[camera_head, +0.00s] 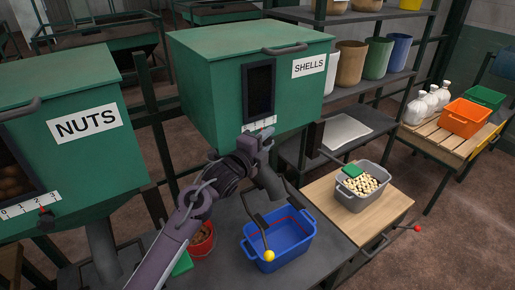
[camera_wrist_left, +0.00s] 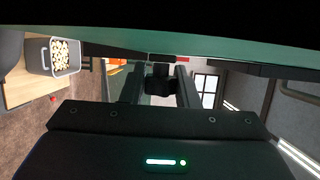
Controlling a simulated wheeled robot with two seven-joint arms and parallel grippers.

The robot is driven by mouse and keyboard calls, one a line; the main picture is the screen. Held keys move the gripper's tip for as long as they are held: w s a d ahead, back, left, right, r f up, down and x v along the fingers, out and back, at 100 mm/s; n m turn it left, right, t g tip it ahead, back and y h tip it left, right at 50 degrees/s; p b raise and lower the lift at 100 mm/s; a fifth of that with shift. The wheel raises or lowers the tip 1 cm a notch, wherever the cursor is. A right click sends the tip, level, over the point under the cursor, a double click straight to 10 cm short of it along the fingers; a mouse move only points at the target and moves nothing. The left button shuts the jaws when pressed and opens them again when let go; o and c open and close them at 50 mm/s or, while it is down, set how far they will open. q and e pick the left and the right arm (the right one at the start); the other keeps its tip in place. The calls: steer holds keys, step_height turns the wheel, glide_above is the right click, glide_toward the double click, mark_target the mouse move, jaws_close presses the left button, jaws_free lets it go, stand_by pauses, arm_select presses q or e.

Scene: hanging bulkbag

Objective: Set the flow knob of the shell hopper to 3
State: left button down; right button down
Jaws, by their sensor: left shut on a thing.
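The green shell hopper (camera_head: 215,75), labelled SHELLS, stands in the middle of the head view. Its white number scale (camera_head: 261,123) shows below the dark window, with its figures too small to read. My left gripper (camera_head: 260,142) is at the hopper's lower front, just under the scale. In the left wrist view its two fingers (camera_wrist_left: 161,86) are closed on the dark flow knob (camera_wrist_left: 160,79). In the head view the gripper hides the knob, so I cannot tell its setting. My right gripper is not in view.
The green nuts hopper (camera_head: 70,85) stands at the left. Below my left arm are a blue crate (camera_head: 292,252), a red bucket (camera_head: 203,246) and a lever with a yellow ball (camera_head: 269,255). A grey crate (camera_head: 352,203) of pale pieces sits on a wooden table at the right.

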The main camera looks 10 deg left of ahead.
arm_select(q)
steer(key=shift+f, duration=0.1)
steer(key=c, duration=1.6)
jaws_free()
steer(key=shift+s, duration=0.1)
steer(key=o, duration=0.5)
steer(key=shift+s+a, duration=0.35)
steer(key=shift+s, duration=0.05)
steer(key=b+v, duration=0.3)
steer(key=v, duration=0.3)
steer(key=shift+s, duration=0.4)
steer(key=shift+a, duration=0.1)
